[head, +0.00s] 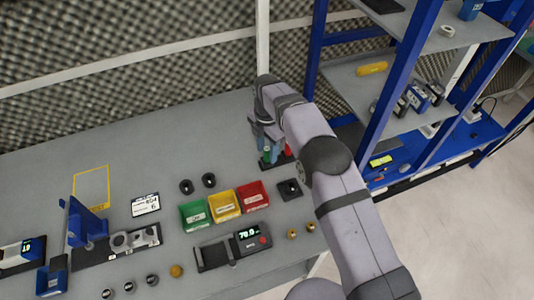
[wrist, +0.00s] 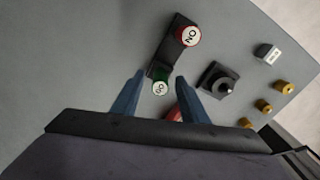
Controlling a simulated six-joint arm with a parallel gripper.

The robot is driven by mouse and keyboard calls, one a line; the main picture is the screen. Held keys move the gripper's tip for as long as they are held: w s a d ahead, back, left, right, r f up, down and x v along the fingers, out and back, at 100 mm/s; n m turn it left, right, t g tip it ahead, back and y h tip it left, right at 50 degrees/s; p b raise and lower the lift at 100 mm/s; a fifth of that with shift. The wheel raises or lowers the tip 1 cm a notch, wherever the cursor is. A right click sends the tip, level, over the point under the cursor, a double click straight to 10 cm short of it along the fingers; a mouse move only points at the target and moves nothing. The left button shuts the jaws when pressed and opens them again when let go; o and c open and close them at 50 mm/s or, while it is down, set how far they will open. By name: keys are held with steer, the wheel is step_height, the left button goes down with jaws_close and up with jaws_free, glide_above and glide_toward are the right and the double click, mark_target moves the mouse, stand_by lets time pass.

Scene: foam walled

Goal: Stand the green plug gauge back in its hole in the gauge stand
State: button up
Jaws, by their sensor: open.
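The green plug gauge (wrist: 160,86), with "GO" on its round end, shows between my fingertips in the wrist view, at the near end of the dark gauge stand (wrist: 165,55). I cannot tell whether it is seated in its hole. A red "NO" gauge (wrist: 188,36) stands at the stand's other end. My gripper (wrist: 160,76) is open, one blue finger on each side of the green gauge, with gaps visible. In the head view my gripper (head: 266,134) is over the stand (head: 263,164); the green gauge (head: 267,155) shows below it, and my arm hides part of the area.
A dark block with a round post (wrist: 218,80) stands close right of my fingers. Green (head: 195,214), yellow (head: 224,205) and red (head: 252,196) bins stand left of my arm. A blue shelf rack (head: 385,85) rises at right. The bench's back left is mostly clear.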

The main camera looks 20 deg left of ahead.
steer(key=shift+r+b, duration=0.7)
steer(key=shift+r, duration=2)
steer(key=shift+d, duration=0.15)
steer(key=s+d+r+m, duration=0.1)
steer(key=d+r+m, duration=0.2)
steer(key=d+m, duration=0.7)
steer(key=s+d+r+m, duration=0.15)
steer(key=d+m, duration=0.45)
steer(key=d, duration=0.8)
steer(key=s+d+f+m, duration=0.2)
steer(key=s+d+m, duration=1.2)
steer(key=s, duration=0.4)
steer(key=shift+s+d+f+m, duration=0.2)
steer(key=shift+d+f+m, duration=0.15)
steer(key=shift+d, duration=0.3)
